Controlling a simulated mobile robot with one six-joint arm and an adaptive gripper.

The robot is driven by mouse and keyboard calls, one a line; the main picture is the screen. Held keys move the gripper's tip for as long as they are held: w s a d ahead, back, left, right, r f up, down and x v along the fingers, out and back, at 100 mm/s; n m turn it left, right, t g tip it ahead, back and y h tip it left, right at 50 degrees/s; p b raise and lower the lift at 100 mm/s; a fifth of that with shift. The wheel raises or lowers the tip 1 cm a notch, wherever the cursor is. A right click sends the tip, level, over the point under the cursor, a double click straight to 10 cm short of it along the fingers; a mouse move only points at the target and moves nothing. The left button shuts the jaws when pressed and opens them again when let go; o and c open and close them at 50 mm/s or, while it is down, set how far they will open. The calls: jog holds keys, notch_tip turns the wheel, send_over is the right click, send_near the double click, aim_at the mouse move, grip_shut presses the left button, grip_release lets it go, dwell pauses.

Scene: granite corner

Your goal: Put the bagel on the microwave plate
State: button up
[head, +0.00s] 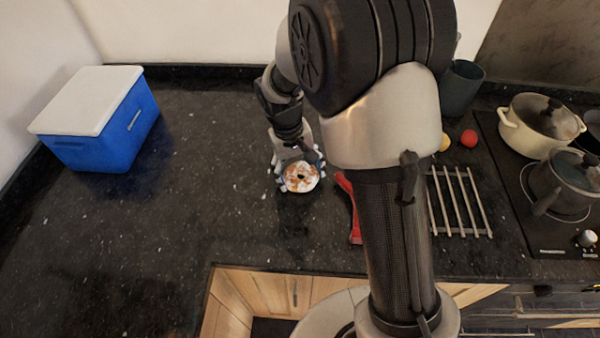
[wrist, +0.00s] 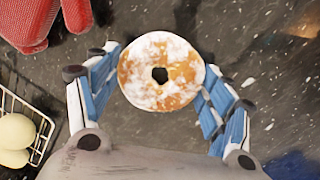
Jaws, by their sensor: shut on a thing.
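The bagel (head: 301,178) is a ring dusted white over golden brown, near the middle of the dark counter in the head view. In the wrist view the bagel (wrist: 130,72) sits between the blue pads of my gripper (wrist: 165,80). My gripper (head: 299,170) is shut on it, with a finger on each side, pointing down. Whether the bagel is touching the counter or slightly raised is hard to tell. I see no microwave plate in either view; my arm hides part of the counter.
A blue cooler with a white lid (head: 105,120) stands at the back left. A red cloth-like thing (head: 350,205) lies just right of the bagel. A metal rack (head: 460,203), a red ball-like thing (head: 468,138) and a cream pot (head: 540,125) are farther right.

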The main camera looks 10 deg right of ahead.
jog(key=shift+o, duration=0.8)
jog(key=shift+f, duration=0.15)
jog(key=o, duration=0.5)
jog(key=shift+c, duration=0.2)
